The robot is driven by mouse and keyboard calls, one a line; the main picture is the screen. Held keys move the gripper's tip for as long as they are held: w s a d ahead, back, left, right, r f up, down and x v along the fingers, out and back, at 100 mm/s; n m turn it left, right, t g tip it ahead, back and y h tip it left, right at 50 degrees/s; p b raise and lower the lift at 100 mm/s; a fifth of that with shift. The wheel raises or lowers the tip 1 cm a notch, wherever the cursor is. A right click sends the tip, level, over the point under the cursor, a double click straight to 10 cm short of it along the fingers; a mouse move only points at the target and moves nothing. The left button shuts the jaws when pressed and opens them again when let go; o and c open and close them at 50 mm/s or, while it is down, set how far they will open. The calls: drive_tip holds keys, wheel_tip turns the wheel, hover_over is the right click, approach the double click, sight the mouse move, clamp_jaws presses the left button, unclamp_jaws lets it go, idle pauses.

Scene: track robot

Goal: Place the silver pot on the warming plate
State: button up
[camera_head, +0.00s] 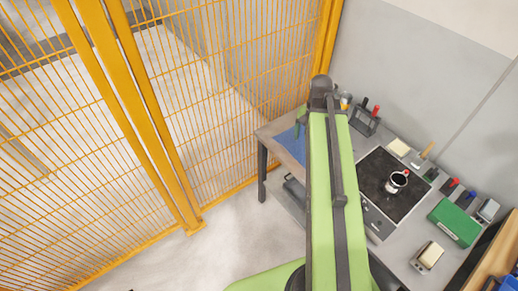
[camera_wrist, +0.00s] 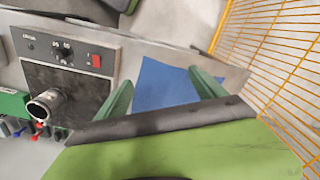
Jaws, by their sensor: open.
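The silver pot (camera_head: 396,182) stands on the black warming plate (camera_head: 378,172) on the workbench, towards the plate's right side. In the wrist view the pot (camera_wrist: 47,104) is at the left, over the dark plate (camera_wrist: 75,85), whose panel has knobs and a red switch. My gripper (camera_wrist: 163,91) is open and empty, its two green fingers apart over a blue mat. The pot is well to the left of the fingers in that view. In the head view my arm hides most of the gripper.
The blue mat (camera_head: 291,141) lies at the bench's left end. A dark holder (camera_head: 365,120) stands behind the plate. A green box (camera_head: 455,221) and several small items lie to its right. Yellow mesh fencing (camera_head: 225,75) stands left of the bench.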

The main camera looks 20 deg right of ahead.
drive_tip(key=w+a+n, duration=0.2)
drive_tip(key=a+n, duration=0.7)
drive_tip(key=a, duration=1.4)
drive_tip(key=shift+a, duration=0.25)
drive_tip(key=shift+f, duration=0.1)
wheel_tip(320, 180, down, 3)
drive_tip(key=b, duration=0.3)
drive_tip(key=shift+w, duration=0.1)
drive_tip(key=shift+w+d+r+p, duration=0.1)
drive_tip(key=shift+w+r+p, duration=0.05)
drive_tip(key=shift+r+p, duration=0.2)
drive_tip(key=shift+c, duration=0.3)
